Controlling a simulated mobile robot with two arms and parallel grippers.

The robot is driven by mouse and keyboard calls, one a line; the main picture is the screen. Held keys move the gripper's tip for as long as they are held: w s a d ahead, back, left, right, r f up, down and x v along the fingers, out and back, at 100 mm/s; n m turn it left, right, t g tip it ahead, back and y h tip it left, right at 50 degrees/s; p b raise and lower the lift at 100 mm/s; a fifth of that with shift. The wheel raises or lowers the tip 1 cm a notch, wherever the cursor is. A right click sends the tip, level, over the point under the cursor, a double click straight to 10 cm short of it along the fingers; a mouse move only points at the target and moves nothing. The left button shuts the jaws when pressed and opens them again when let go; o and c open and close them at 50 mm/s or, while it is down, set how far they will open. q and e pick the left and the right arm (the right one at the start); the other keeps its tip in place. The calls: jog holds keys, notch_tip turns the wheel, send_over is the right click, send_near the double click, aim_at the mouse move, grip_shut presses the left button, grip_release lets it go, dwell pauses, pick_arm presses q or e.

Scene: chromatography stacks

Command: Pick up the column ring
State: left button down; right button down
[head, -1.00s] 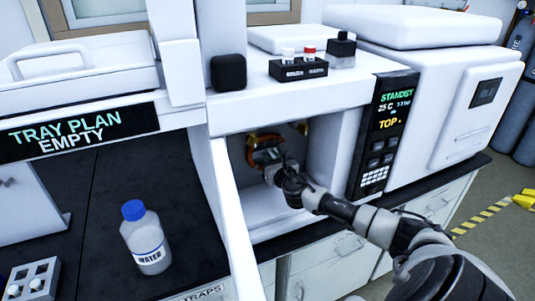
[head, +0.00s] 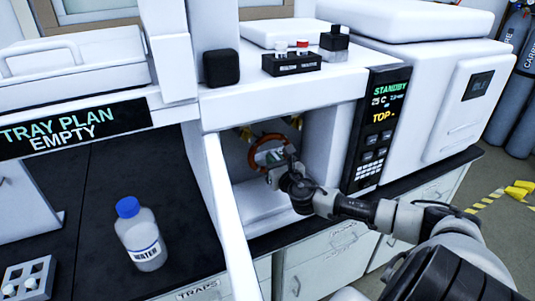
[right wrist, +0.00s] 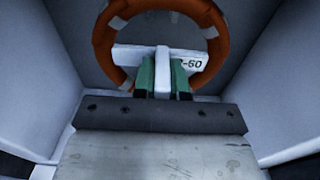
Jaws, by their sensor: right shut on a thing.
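The column ring (head: 256,151) is an orange-brown hoop with pale bands, upright inside the open white oven compartment. In the right wrist view the column ring (right wrist: 103,45) shows large, with a white label plate (right wrist: 133,54) marked "-60" across its lower part. My right gripper (head: 274,168) reaches into the compartment from the right. In the right wrist view my right gripper (right wrist: 163,82) has its green-padded fingers shut on the ring's white middle tab. The fingers hide part of the plate. My left gripper is not in view.
The compartment walls (head: 320,145) stand close on both sides. The open white door (head: 230,215) juts out at left. A water bottle (head: 141,235) stands on the black bench. A small vial rack (head: 291,64) sits on top of the instrument.

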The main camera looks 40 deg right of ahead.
jog(key=r+p+v, duration=0.2)
jog(key=v, duration=0.9)
jog(key=shift+s, duration=0.4)
jog(key=shift+a+p, duration=0.1)
jog(key=shift+p, duration=0.2)
jog(key=p+v, duration=0.4)
jog(key=v, duration=0.2)
dwell(0.6)
jog(key=shift+s+f, duration=0.1)
jog(key=p+v, duration=0.5)
jog(key=v, duration=1.2)
